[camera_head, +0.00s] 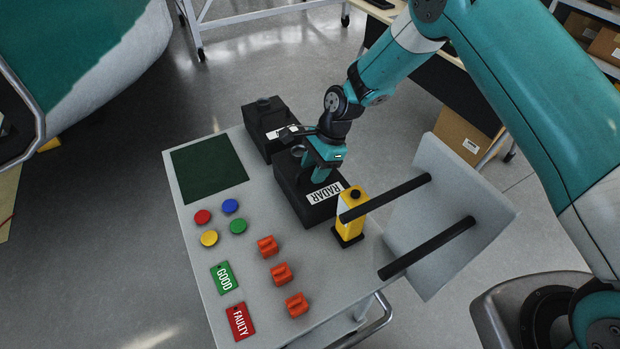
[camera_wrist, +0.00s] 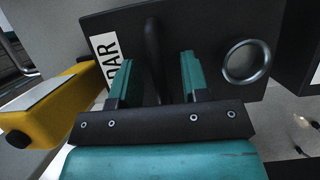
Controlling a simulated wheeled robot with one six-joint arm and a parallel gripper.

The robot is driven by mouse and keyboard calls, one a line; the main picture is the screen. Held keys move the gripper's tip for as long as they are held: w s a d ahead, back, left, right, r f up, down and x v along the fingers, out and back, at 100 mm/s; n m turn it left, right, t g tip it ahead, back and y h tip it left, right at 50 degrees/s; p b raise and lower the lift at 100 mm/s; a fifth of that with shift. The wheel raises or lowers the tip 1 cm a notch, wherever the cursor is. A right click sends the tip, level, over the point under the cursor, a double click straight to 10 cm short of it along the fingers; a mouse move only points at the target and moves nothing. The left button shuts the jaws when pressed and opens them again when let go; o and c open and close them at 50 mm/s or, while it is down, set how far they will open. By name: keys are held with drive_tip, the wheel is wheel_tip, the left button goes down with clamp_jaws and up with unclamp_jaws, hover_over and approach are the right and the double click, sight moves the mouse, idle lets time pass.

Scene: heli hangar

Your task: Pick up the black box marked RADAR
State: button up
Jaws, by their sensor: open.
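The black box marked RADAR (camera_head: 291,192) stands on the grey cart top, its white label facing the front right. My gripper (camera_head: 318,178) is over this box, pointing down. In the wrist view the box (camera_wrist: 215,28) fills the upper middle, with part of the label at left. My gripper's two teal fingers (camera_wrist: 157,78) are open there, one on each side of a dark upright handle (camera_wrist: 153,45) on the box. A gap shows between handle and fingers. A grey ring (camera_wrist: 246,61) lies on the box face, right of the fingers. The fingertips' depth against the box is unclear.
A second black box (camera_head: 258,131) stands close behind. A yellow device (camera_head: 349,220) is close to the label end. A tilted grey panel with two black bars (camera_head: 428,249) is at right. Coloured buttons, orange parts (camera_head: 281,273), GOOD and FAULTY tags and a green mat (camera_head: 209,168) occupy the cart's left.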

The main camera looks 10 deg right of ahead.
clamp_jaws()
drive_tip(key=shift+w+r, duration=0.1)
drive_tip(key=shift+r, duration=0.05)
idle(1.3)
